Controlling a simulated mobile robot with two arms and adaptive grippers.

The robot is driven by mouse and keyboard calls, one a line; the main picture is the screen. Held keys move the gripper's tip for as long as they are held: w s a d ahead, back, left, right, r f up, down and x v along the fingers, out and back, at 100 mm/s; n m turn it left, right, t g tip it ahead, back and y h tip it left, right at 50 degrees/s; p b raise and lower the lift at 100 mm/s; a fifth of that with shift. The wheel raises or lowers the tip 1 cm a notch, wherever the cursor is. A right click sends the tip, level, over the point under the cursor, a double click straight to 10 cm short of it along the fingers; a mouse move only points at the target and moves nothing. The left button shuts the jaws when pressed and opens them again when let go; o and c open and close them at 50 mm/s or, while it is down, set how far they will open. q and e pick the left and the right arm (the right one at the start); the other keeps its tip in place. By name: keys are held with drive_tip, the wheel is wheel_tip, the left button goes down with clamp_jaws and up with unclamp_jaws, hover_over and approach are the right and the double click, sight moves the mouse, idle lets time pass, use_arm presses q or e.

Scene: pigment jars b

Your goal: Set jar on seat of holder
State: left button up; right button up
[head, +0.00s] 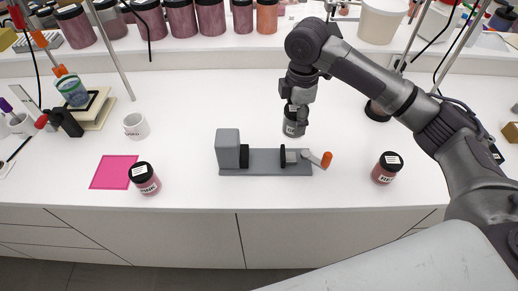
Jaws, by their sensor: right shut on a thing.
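My right gripper (297,105) is shut on a dark grey jar (293,128) with a black lid. The jar is upright, just behind the holder in the picture; I cannot tell whether it touches the table. The grey holder (264,170) has a tall block at its left, a flat base, two dark pads facing each other and a lever with an orange knob (326,160) at its right. The space between its pads is empty. My left gripper is not in view.
A pink-red jar (146,184) stands beside a magenta square (112,172) at left. Another red jar (385,172) stands right of the holder. A white mug (136,127) stands behind the square. A shelf of large jars (180,18) runs along the back.

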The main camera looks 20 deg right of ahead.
drive_tip(key=a+f, duration=0.1)
drive_tip(key=a, duration=0.1)
drive_tip(key=a+f+p, duration=0.1)
drive_tip(key=a+f, duration=0.1)
drive_tip(key=a, duration=0.1)
drive_tip(key=a+f+p, duration=0.1)
drive_tip(key=a, duration=0.2)
drive_tip(key=shift+s+a+f, duration=0.1)
drive_tip(key=shift+s+f, duration=0.05)
drive_tip(key=shift+f, duration=0.1)
drive_tip(key=shift+a+f, duration=0.1)
drive_tip(key=shift+f, duration=0.15)
wheel_tip(320, 180, down, 3)
drive_tip(key=shift+s+f+p, duration=0.1)
drive_tip(key=shift+p, duration=0.45)
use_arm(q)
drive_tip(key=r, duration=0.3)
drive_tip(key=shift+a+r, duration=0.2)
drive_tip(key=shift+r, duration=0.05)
use_arm(e)
drive_tip(key=shift+f, duration=0.3)
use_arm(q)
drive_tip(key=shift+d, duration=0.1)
use_arm(e)
drive_tip(key=shift+f, duration=0.15)
drive_tip(key=o, duration=1.2)
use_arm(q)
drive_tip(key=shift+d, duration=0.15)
